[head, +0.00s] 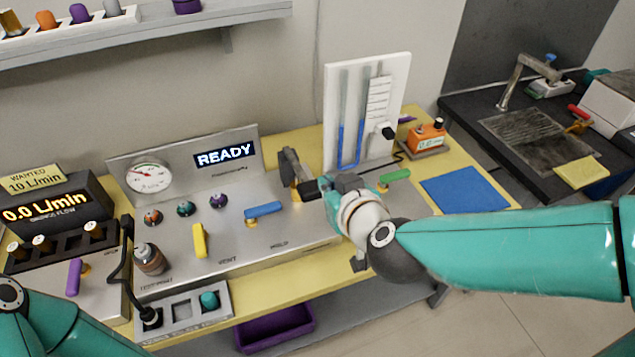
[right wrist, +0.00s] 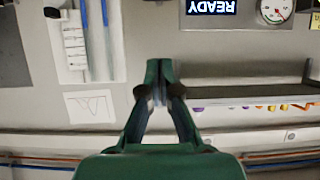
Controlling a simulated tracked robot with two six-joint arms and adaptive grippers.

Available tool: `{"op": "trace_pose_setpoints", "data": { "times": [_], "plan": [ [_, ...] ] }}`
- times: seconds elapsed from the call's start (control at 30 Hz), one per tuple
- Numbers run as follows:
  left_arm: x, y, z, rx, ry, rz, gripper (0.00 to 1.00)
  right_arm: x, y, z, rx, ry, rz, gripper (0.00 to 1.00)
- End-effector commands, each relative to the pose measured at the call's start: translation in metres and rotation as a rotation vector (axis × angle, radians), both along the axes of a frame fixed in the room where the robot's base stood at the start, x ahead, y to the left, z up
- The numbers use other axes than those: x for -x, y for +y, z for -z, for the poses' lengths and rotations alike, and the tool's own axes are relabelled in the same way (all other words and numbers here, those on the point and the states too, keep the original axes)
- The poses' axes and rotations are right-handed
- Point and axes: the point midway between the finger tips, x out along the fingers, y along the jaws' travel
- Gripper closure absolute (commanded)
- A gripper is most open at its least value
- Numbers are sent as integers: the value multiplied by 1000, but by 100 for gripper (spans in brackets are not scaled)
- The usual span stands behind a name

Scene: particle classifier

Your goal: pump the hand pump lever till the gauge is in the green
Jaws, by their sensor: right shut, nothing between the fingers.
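The round white gauge (head: 149,177) is on the steel panel at the left in the head view. Its thin needle appears to point left; the coloured bands are too small to read surely. It also shows upside down in the right wrist view (right wrist: 274,10). A dark upright lever (head: 290,166), seemingly the pump lever, stands at the panel's right part. My right gripper (head: 326,186) is just right of it; contact cannot be told. Its fingers (right wrist: 160,80) are shut and empty in the right wrist view. My left gripper is out of view.
Yellow (head: 200,240) and blue (head: 264,209) valve handles are on the panel, left of my right gripper. A white manometer board (head: 343,90) stands behind it. A green handle (head: 395,175) is to its right. A display (head: 224,155) reads READY. A blue mat (head: 464,194) lies farther right.

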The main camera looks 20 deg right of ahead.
Motion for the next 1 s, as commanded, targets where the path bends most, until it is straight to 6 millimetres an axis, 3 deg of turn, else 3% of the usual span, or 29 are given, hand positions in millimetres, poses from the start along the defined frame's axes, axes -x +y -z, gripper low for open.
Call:
{"op": "trace_pose_setpoints", "data": {
  "times": [0.53, 0.67, 1.0],
  "plan": [
    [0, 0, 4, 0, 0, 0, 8, -8, -1, 3, 2, -5, 2, 100],
    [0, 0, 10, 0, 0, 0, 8, -23, -1, 12, 2, -3, 4, 100],
    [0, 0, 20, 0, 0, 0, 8, -84, 1, 41, 2, -3, 4, 100]
  ]
}}
